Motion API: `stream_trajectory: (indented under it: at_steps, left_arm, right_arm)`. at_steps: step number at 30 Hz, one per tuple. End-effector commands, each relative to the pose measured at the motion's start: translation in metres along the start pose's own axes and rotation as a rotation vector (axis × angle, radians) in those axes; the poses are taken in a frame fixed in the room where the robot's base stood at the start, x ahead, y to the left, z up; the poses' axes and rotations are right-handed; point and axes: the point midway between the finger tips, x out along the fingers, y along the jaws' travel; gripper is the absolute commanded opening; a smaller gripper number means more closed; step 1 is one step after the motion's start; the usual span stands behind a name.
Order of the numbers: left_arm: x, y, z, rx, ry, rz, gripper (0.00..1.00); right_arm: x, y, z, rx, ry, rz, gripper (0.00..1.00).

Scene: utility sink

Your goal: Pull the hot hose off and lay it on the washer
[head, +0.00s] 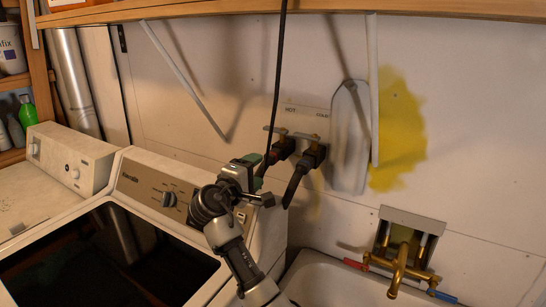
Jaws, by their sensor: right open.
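The hot hose (272,158) is black and sits on the left brass valve (277,131), under a "HOT" label on the wall. Its dark end is still at the valve, and the hose runs down and left behind my right gripper. My right gripper (262,177) is open, just left of and below the hot valve, close to the hose. I cannot tell whether it touches the hose. My left gripper is not in view.
A second black hose (296,184) hangs from the right valve (312,137), close beside. A dark cord (281,60) drops from above. A sink (325,285) with a brass faucet (400,265) is at lower right.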

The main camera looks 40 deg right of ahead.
Motion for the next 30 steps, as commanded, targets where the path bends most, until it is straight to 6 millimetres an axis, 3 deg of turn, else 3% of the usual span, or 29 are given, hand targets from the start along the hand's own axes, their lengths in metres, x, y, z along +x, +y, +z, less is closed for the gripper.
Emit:
stream_trajectory:
  at_steps: [5,19,30]
  left_arm:
    - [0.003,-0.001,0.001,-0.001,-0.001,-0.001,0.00]
    - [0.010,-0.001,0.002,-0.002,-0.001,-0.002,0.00]
    - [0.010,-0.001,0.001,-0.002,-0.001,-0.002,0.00]
  right_arm:
    - [0.012,-0.001,0.000,-0.001,-0.002,0.001,0.60]
    - [0.075,0.000,0.000,0.000,-0.001,0.000,0.60]
    - [0.090,0.000,0.000,0.001,0.000,0.000,0.60]
